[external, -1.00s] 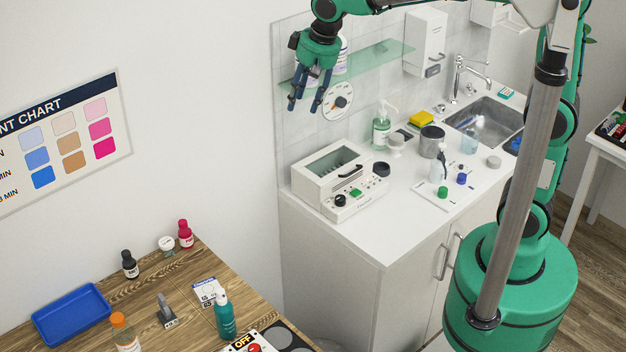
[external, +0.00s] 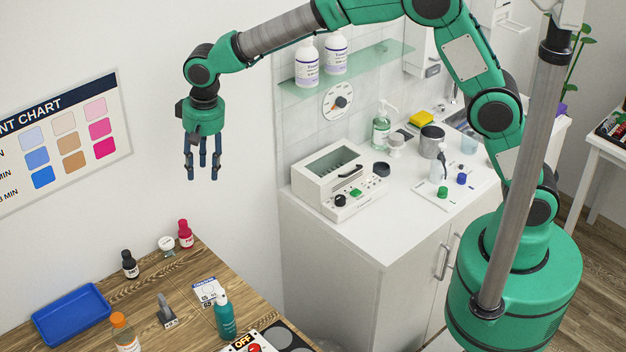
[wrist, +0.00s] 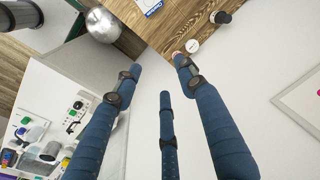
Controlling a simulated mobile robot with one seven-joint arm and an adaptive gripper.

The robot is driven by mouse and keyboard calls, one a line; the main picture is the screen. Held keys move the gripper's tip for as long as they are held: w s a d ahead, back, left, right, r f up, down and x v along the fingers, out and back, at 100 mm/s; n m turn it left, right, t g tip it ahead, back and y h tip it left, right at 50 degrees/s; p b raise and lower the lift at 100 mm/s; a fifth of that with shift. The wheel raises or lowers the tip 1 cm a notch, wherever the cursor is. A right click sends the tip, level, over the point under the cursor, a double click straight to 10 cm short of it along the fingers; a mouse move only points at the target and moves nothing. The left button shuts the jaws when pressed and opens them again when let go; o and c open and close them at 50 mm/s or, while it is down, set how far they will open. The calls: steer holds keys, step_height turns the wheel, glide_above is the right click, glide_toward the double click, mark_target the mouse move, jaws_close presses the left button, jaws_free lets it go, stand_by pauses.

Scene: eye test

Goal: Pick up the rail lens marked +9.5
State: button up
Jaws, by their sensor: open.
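A small grey upright piece on a flat labelled base (external: 166,312) stands on the wooden table. It looks like the rail lens, but its marking is too small to read surely. I cannot make it out in the wrist view. My gripper (external: 203,177) hangs in the air, fingers down, well above the table and in front of the white wall. Its blue fingers are spread, with nothing between them; they also show in the wrist view (wrist: 158,74).
Around the grey piece stand a teal bottle (external: 225,316), a printed card (external: 208,290), an orange-capped bottle (external: 123,333) and a blue tray (external: 70,314). A black bottle (external: 130,265), a white-lidded jar (external: 167,245) and a red bottle (external: 185,234) line the back edge. A white counter (external: 385,235) is right.

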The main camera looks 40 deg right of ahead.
steer(key=s+a+f+p, duration=0.2)
steer(key=a+f, duration=0.7)
steer(key=a, duration=0.3)
steer(key=g+p, duration=0.1)
glide_toward(160, 312)
steer(key=shift+w+a+r+h, duration=0.15)
steer(key=shift+w+r+h, duration=0.25)
steer(key=shift+w+r, duration=0.5)
steer(key=shift+f, duration=0.1)
steer(key=shift+f+p, duration=0.3)
steer(key=shift+f, duration=3.95)
steer(key=shift+f, duration=0.1)
steer(key=shift+f+p, duration=0.4)
steer(key=shift+f, duration=2.15)
